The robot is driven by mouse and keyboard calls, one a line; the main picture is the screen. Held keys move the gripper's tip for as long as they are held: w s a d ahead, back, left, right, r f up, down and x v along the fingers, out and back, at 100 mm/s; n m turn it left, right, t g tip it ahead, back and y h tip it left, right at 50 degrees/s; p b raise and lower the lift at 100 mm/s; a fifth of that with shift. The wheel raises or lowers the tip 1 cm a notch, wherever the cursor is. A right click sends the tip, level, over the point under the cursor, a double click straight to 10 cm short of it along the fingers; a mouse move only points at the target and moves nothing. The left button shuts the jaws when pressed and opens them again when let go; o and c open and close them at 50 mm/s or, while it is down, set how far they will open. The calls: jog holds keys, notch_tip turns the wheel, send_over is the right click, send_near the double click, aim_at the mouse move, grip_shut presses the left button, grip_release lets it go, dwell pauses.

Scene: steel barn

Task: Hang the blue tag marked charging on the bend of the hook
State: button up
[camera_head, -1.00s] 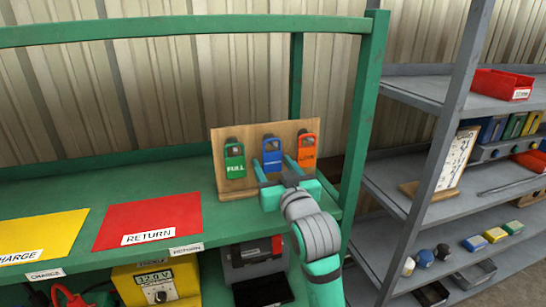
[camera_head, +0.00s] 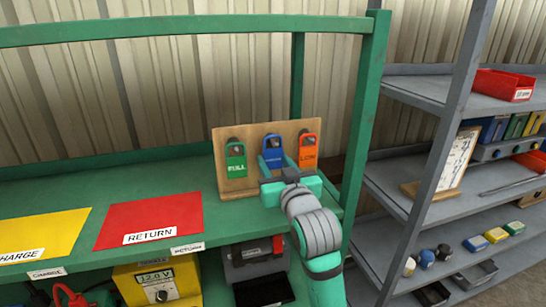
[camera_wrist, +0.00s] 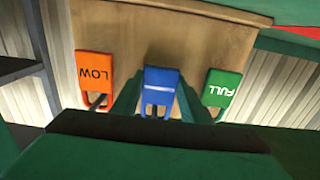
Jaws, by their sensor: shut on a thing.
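The blue tag (camera_head: 273,155) is at the middle place on a wooden board, in front of the middle hook (camera_head: 272,141). Its small print is too small to read. In the wrist view the blue tag (camera_wrist: 160,79) shows between the green fingers of my gripper (camera_wrist: 158,98). My gripper (camera_head: 272,165) is shut on the lower part of the tag, which still appears to be at its hook. Whether the tag's opening bears on the hook is unclear.
The wooden board (camera_head: 223,141) stands on the green bench (camera_head: 140,185). A green FULL tag (camera_head: 235,160) hangs left and an orange LOW tag (camera_head: 308,151) right, both close to my fingers. A red RETURN mat (camera_head: 150,212) and yellow mat (camera_head: 40,235) lie left.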

aim_at(275, 159)
jog(key=shift+r, duration=0.3)
jog(key=shift+s, duration=0.1)
jog(key=shift+s+d, duration=0.1)
jog(key=shift+d, duration=0.05)
jog(key=shift+v, duration=1.15)
jog(key=shift+s+d, duration=0.3)
jog(key=shift+s, duration=0.15)
jog(key=shift+v, duration=1.65)
jog(key=shift+a, duration=0.15)
